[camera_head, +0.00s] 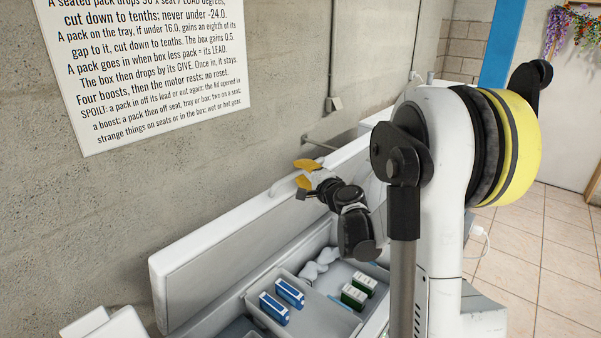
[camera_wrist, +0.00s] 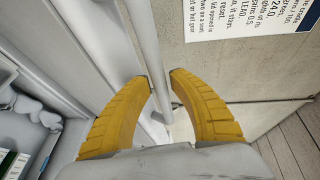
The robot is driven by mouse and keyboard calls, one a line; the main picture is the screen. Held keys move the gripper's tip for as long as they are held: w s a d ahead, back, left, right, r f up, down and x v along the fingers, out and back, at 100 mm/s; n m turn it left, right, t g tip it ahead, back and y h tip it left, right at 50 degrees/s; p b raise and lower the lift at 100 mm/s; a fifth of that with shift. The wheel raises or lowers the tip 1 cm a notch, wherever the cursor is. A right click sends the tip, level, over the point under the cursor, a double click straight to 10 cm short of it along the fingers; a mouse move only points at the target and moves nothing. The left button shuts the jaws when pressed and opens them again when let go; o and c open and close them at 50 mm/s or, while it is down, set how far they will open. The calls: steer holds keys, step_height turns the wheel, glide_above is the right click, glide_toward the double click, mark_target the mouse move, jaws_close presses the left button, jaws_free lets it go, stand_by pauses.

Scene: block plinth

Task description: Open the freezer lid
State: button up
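The freezer lid (camera_head: 225,245) is a long white panel. In the head view it stands raised on its edge along the wall side, and the freezer's inside shows below it. A pale handle bar (camera_head: 285,185) runs along the lid's upper edge. My gripper (camera_head: 306,173) has yellow fingers and is at this bar. In the wrist view the bar (camera_wrist: 148,35) passes between the two fingertips (camera_wrist: 160,80), which close in on it from both sides. The freezer (camera_head: 375,325) is white, partly hidden behind my arm.
A grey tray (camera_head: 300,318) inside the freezer holds blue-and-white packs (camera_head: 289,293) and green-and-white packs (camera_head: 354,296). Crumpled whitish lumps (camera_head: 320,263) lie behind them. A printed sign (camera_head: 150,70) hangs on the block wall (camera_head: 290,70). Tiled floor (camera_head: 550,270) is free at right.

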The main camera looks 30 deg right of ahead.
jaws_close()
steer(key=s+d+f+b, duration=0.3)
steer(key=s+f+b, duration=0.3)
steer(key=s, duration=0.5)
steer(key=shift+d+f, duration=0.3)
steer(key=shift+d, duration=0.1)
jaws_free()
